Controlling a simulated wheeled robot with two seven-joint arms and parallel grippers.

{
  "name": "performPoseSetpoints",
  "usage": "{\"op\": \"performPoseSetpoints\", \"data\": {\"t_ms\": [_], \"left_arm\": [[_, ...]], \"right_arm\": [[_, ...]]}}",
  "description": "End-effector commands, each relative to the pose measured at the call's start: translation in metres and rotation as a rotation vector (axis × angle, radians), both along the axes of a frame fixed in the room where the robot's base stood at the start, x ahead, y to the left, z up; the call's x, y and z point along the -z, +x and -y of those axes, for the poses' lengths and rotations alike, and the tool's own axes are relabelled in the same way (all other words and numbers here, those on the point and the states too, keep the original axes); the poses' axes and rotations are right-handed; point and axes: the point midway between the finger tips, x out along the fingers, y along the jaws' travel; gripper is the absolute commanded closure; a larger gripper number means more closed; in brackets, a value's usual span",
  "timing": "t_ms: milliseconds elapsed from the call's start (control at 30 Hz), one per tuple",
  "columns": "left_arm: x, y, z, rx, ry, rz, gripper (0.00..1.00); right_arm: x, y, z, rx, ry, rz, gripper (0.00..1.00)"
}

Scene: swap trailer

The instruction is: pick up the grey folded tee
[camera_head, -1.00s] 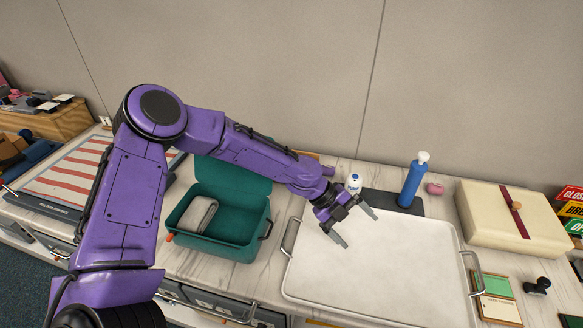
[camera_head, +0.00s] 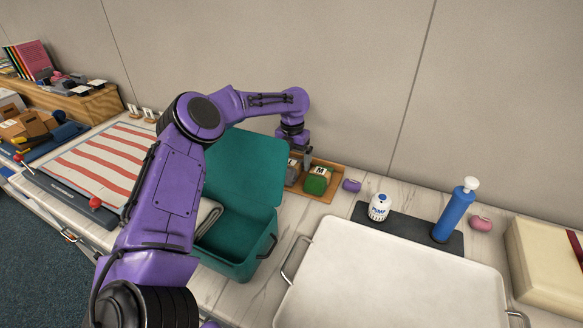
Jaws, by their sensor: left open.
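The grey folded tee (camera_head: 207,214) lies inside the teal open-lidded box (camera_head: 238,272), at its left end. My left arm covers part of the tee and the box's left side. My left gripper (camera_head: 306,160) points down behind the box's raised lid, over a small wooden tray (camera_head: 326,194). It is open, apart from the tee; its fingers are small and partly hard to make out. My right gripper is not in view.
The wooden tray holds a green item (camera_head: 316,181) marked M. A big white tray (camera_head: 400,280) lies right of the box. A striped cloth (camera_head: 100,160) lies left.

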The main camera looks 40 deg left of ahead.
Motion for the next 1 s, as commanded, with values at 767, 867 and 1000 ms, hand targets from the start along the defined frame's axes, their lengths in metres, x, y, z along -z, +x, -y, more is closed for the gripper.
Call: {"op": "performPoseSetpoints", "data": {"t_ms": [767,867,1000], "left_arm": [[0.023,-0.002,-0.003,-0.004,-0.001,0.003,0.67],[0.021,-0.001,-0.002,-0.004,-0.001,0.003,0.67],[-0.001,0.0,-0.002,-0.003,0.0,0.007,0.67]], "right_arm": [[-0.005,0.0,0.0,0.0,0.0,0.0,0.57],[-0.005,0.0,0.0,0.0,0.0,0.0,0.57],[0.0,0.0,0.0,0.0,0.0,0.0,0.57]]}}
